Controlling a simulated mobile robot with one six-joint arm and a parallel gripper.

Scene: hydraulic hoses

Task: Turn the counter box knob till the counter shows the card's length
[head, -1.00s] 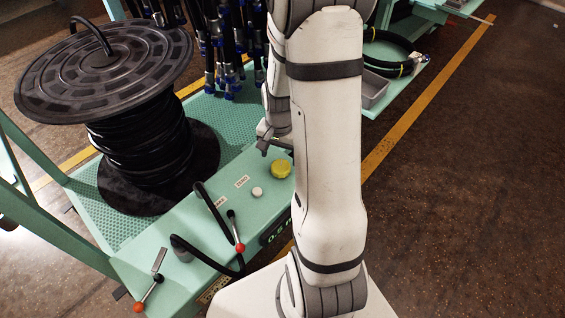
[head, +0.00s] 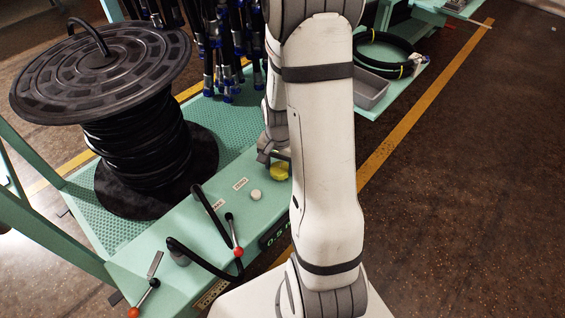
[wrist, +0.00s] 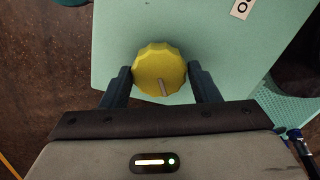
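The yellow knob (head: 279,171) sits on the green counter box (head: 205,235), partly hidden behind my gripper in the head view. In the wrist view the scalloped knob (wrist: 152,62) has a pale pointer mark toward its lower edge. My gripper (wrist: 160,68) is open, with one dark finger on each side of the knob and small gaps that look clear of it. The counter display (head: 274,241) on the box's front reads "0.5", with the rest hidden by my arm. I cannot make out a length card.
A white button (head: 255,195) and red-tipped levers (head: 238,252) are on the box. A large black hose reel (head: 140,140) stands at left, with hanging hoses (head: 228,50) behind. A grey tray (head: 369,88) and a coiled hose (head: 385,55) lie at back right.

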